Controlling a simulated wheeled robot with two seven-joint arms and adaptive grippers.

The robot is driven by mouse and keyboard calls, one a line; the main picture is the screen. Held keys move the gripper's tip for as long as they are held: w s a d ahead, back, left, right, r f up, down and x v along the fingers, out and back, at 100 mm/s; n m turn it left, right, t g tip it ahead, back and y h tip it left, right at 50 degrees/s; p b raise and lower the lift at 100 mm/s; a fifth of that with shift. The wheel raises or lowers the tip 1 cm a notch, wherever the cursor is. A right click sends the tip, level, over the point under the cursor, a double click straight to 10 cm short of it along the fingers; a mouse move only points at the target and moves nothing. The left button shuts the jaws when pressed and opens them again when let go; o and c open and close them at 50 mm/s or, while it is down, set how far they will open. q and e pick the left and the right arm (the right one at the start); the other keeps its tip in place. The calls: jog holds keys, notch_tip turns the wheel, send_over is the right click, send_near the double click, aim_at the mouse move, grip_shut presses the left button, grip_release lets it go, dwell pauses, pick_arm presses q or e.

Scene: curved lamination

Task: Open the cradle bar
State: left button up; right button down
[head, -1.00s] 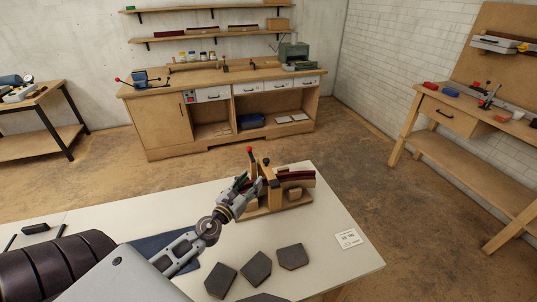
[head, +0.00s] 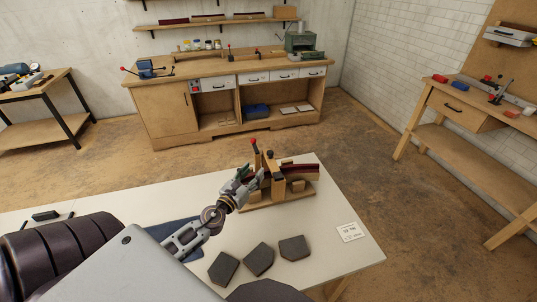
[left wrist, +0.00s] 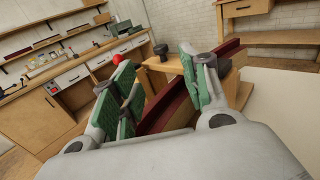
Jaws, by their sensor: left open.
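The wooden cradle (head: 302,198) stands on the white table, with a dark red curved strip (head: 300,170) lying through it. Its wooden bar (head: 275,178) shows in the left wrist view (left wrist: 165,65), with a black knob (left wrist: 160,49) on top. A red knob (head: 253,141) stands just left of the bar and also shows in the left wrist view (left wrist: 117,60). My left gripper (head: 248,174) is open at the cradle's left side. In the left wrist view, its green-padded fingers (left wrist: 158,82) are spread, with the red strip between and beyond them. Contact cannot be told. My right gripper is not in view.
Several dark flat pads (head: 258,259) lie on the table in front of the cradle. A white label (head: 349,232) lies near the right edge. A blue mat (head: 176,240) is partly under my left arm. Workbenches stand apart behind and to the right.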

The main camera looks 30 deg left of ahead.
aim_at(269, 154)
pick_arm(q)
jog(key=shift+w+a+r+p, duration=0.15)
jog(key=shift+w+p, duration=0.6)
jog(key=shift+w, duration=1.85)
jog(key=shift+w+a+p, duration=0.15)
jog(key=shift+w+p, duration=0.1)
jog(key=shift+w, duration=0.9)
jog(key=shift+w+a+p, duration=0.1)
jog(key=shift+w+p, duration=0.1)
jog(key=shift+w, duration=0.9)
jog(key=shift+w+a, duration=0.1)
jog(key=shift+w, duration=1.4)
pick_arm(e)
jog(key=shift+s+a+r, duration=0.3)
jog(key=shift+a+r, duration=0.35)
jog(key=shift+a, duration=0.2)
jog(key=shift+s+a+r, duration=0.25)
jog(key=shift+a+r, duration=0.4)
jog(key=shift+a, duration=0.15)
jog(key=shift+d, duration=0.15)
pick_arm(q)
grip_shut()
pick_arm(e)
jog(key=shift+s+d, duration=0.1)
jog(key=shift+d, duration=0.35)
